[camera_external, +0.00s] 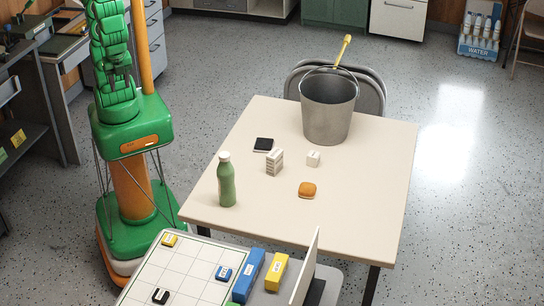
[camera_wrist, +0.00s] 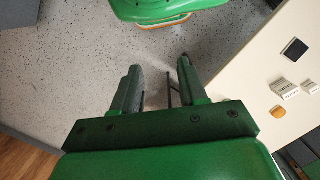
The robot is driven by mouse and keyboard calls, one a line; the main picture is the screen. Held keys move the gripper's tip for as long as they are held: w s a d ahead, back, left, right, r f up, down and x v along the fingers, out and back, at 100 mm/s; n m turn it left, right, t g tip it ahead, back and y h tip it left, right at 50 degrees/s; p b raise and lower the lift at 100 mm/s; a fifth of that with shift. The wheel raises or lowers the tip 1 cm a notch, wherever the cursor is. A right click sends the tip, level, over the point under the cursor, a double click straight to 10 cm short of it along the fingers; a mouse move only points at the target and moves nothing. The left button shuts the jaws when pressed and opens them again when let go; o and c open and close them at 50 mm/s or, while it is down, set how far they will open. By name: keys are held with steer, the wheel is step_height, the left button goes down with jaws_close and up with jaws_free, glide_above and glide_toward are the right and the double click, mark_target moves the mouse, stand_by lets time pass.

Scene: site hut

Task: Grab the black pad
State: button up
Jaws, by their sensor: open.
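The black pad (camera_external: 263,144) is a small dark square with a pale edge, lying flat on the cream table, left of the bucket. It also shows in the wrist view (camera_wrist: 295,49), near the right edge. My gripper (camera_wrist: 158,80) is open and empty, its two fingers apart over the grey floor. It is off to the left of the table and well away from the pad. In the external view my arm is folded above my green base, left of the table.
On the table (camera_external: 370,190), a metal bucket (camera_external: 327,115) holds a yellow-handled tool. A ridged white block (camera_external: 275,162), small white cube (camera_external: 313,158), orange bun-like item (camera_external: 307,190) and green bottle (camera_external: 226,180) stand near the pad. A grid board (camera_external: 190,265) and upright panel (camera_external: 306,268) are in front.

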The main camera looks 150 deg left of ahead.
steer(key=shift+o, duration=0.4)
steer(key=o, duration=1)
